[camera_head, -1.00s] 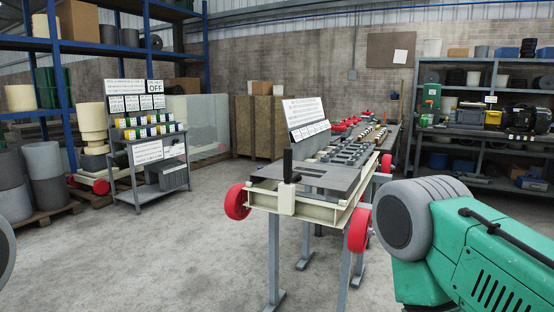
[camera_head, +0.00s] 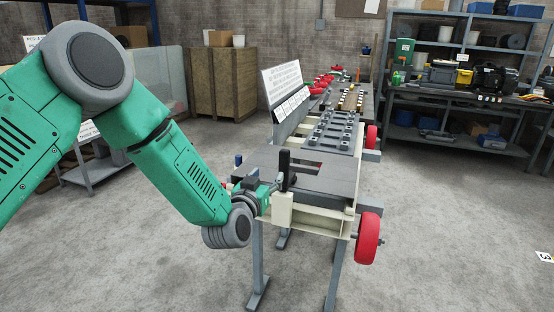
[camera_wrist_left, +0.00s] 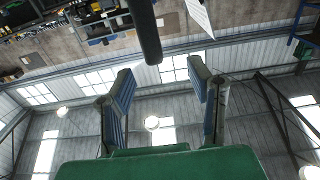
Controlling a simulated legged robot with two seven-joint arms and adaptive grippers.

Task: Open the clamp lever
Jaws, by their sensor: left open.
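The clamp lever (camera_head: 284,168) is a black upright handle on a cream block (camera_head: 284,209) at the near end of the bench. In the left wrist view the dark lever bar (camera_wrist_left: 146,28) comes in from the top, and its end lies between the lines of the two fingers, near their tips. My left gripper (camera_head: 275,183) is just left of the lever in the head view, low beside it. Its blue-padded fingers are spread in the left wrist view (camera_wrist_left: 160,72), with nothing between the pads. Contact with the lever cannot be told. My right gripper is out of view.
The grey bench top (camera_head: 325,178) carries metal parts and a sign board (camera_head: 283,85) farther back. A red wheel (camera_head: 369,238) sticks out at the near right. Shelving (camera_head: 465,95) stands at the back right.

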